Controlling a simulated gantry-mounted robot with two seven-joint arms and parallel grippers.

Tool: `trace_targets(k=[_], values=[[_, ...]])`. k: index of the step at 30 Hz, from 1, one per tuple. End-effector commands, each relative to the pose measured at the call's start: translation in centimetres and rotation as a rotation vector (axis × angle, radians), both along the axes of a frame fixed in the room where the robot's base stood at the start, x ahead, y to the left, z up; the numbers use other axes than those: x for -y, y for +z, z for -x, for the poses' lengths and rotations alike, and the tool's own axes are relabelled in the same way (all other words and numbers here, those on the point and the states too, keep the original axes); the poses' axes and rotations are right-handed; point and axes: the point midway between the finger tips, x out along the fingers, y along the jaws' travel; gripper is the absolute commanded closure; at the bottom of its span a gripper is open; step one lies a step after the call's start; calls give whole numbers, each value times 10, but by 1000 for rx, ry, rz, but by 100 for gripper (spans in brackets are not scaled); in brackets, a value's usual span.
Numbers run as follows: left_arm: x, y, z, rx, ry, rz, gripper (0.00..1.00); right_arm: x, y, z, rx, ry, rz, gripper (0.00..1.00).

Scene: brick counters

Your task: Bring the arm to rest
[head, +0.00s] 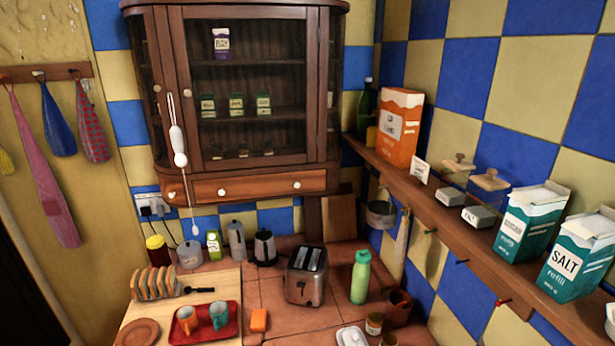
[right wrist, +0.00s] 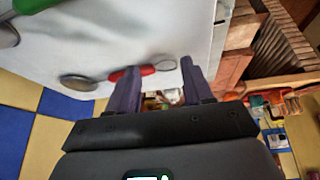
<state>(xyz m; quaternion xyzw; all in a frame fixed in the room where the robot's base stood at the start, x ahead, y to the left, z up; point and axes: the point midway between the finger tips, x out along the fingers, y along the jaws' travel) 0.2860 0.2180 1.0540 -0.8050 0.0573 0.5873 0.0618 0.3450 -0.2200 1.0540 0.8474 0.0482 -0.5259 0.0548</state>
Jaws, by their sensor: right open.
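My right gripper (right wrist: 158,82) shows in the right wrist view, with its two dark fingers apart and nothing seen held between them. Beyond the fingers is a large white surface carrying a red item (right wrist: 130,73) and a round grey item (right wrist: 78,82); I cannot tell how far off they are. Neither of my arms shows in the head view, and my left gripper is in neither view.
In the head view, a tiled counter (head: 265,305) holds a toaster (head: 306,275), a green bottle (head: 360,277) and a red tray (head: 180,335). A wooden cabinet (head: 165,75) hangs above. A shelf (head: 465,225) with boxes runs along the right wall.

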Motion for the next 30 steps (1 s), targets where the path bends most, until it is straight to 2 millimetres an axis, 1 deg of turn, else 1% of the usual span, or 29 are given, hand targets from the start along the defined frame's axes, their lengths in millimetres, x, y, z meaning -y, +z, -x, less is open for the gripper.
trace_targets(k=[1, 4, 5, 6, 8, 15, 19, 21, 24, 30], values=[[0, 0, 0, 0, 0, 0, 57, -1, -1, 23, -53, 9, 5, 49], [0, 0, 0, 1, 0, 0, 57, -2, 1, 65, -159, 24, 15, 49], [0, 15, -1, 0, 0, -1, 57, -1, 17, 63, -155, 23, 15, 49], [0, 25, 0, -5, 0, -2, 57, -1, 29, 60, -150, 22, 15, 49], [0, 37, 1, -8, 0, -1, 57, -1, 41, 59, -149, 21, 15, 49], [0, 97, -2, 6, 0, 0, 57, -1, 96, 59, -147, 21, 14, 49], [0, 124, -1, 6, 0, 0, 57, -1, 123, 58, -148, 21, 14, 49], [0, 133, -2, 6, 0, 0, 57, -1, 132, 58, -148, 21, 14, 49], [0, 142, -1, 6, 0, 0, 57, -1, 140, 58, -148, 21, 14, 49], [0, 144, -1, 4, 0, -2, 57, -1, 144, 58, -147, 21, 14, 49]])
